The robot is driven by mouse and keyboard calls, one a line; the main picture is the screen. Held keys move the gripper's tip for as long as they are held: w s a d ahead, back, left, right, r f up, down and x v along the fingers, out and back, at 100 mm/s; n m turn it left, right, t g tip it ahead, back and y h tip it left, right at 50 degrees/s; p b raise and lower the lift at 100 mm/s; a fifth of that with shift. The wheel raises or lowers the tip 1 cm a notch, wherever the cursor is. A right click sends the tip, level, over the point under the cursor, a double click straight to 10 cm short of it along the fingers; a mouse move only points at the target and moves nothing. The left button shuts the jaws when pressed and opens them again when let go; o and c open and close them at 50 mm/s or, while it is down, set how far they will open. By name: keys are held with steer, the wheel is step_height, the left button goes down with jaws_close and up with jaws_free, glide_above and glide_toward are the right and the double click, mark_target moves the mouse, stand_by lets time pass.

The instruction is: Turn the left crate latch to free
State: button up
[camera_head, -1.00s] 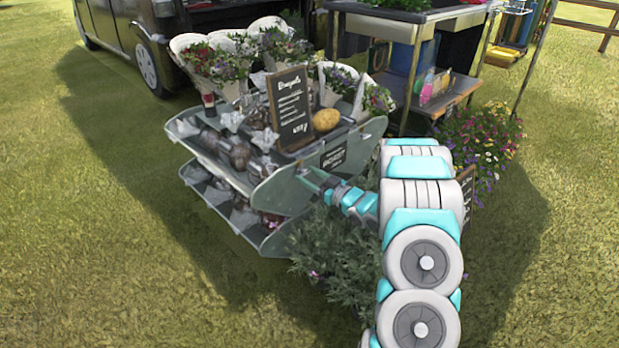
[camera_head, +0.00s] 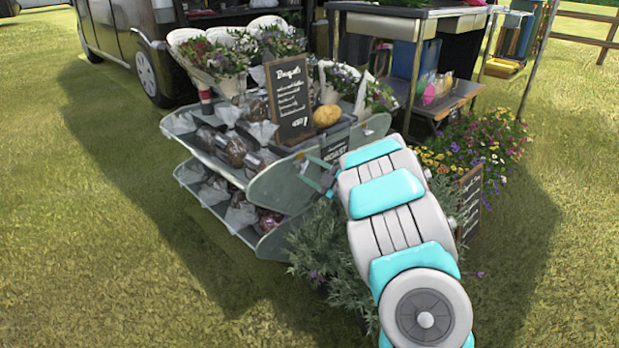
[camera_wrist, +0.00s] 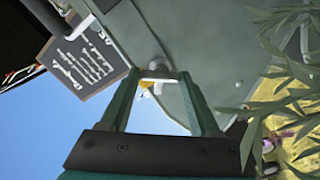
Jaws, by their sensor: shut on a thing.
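The flower stand's two-tier grey-green crate (camera_head: 285,190) has a flat end panel facing my arm. My gripper (camera_head: 322,168) is at this panel, just below the potato and the small black sign. In the wrist view my gripper (camera_wrist: 160,78) has its two green fingers on either side of a small grey piece (camera_wrist: 155,66) at the panel, which looks like the latch. The fingers are shut on it. The latch is too small to make out in the head view, and its turn angle cannot be read.
A chalkboard (camera_head: 290,100), a potato (camera_head: 326,116) and potted flowers stand on the crate's top. A leafy bush (camera_head: 335,250) grows close below my arm. A second chalkboard (camera_head: 470,203) and a table stand at right. Grass at left is open.

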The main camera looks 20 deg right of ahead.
steer(key=n, duration=0.3)
steer(key=shift+n, duration=0.3)
steer(key=shift+a+n, duration=0.1)
steer(key=shift+n, duration=1.8)
steer(key=shift+f, duration=0.1)
steer(key=o, duration=1.4)
steer(key=shift+c, duration=0.2)
steer(key=shift+s, duration=0.1)
steer(key=v, duration=0.7)
steer(key=shift+s+p, duration=0.3)
